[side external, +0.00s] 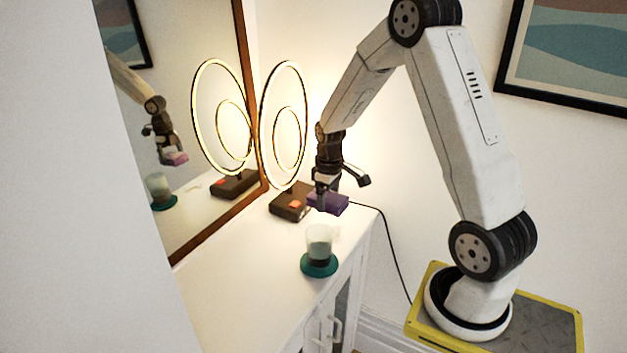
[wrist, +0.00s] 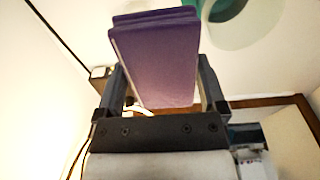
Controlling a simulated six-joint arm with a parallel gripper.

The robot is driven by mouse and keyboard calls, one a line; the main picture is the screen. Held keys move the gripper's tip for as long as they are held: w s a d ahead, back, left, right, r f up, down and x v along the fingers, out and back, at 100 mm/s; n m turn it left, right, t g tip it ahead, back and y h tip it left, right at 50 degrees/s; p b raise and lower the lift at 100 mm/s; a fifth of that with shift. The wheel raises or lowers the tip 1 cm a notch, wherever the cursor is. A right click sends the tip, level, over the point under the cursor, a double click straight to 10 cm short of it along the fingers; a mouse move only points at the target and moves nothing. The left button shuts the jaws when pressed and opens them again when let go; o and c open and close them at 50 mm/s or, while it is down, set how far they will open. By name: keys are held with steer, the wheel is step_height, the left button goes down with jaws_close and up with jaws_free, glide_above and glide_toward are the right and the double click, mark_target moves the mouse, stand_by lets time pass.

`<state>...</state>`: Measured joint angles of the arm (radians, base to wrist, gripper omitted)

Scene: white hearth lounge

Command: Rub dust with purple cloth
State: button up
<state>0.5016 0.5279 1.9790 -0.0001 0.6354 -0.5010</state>
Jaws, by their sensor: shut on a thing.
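The purple cloth (side external: 332,202) is a folded, block-like pad held near the back right of the white cabinet top (side external: 235,290). My gripper (side external: 322,200) points down and is shut on it. In the wrist view the cloth (wrist: 155,60) fills the space between the two dark fingers of my gripper (wrist: 162,80). The cloth is low over the cabinet top; I cannot tell whether it touches. I cannot make out the dust clearly in either view.
A lit ring lamp with a brown base (side external: 290,204) stands close left of the cloth, against a mirror (side external: 170,110). A frosted glass (side external: 318,243) on a teal coaster (side external: 319,265) stands in front. A black cable (side external: 390,245) hangs at right. The front left top is clear.

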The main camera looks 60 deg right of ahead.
mark_target(345, 226)
steer(key=shift+s+d, duration=0.55)
steer(key=shift+d, duration=0.1)
step_height(345, 226, down, 4)
steer(key=shift+r, duration=0.1)
steer(key=shift+f, duration=0.6)
steer(key=shift+f, duration=3.45)
steer(key=shift+d+f, duration=0.45)
steer(key=shift+f, duration=0.1)
steer(key=shift+c, duration=0.5)
steer(key=shift+d+f, duration=0.1)
steer(key=shift+d, duration=3.3)
steer(key=shift+a, duration=3.95)
steer(key=shift+r, duration=4.1)
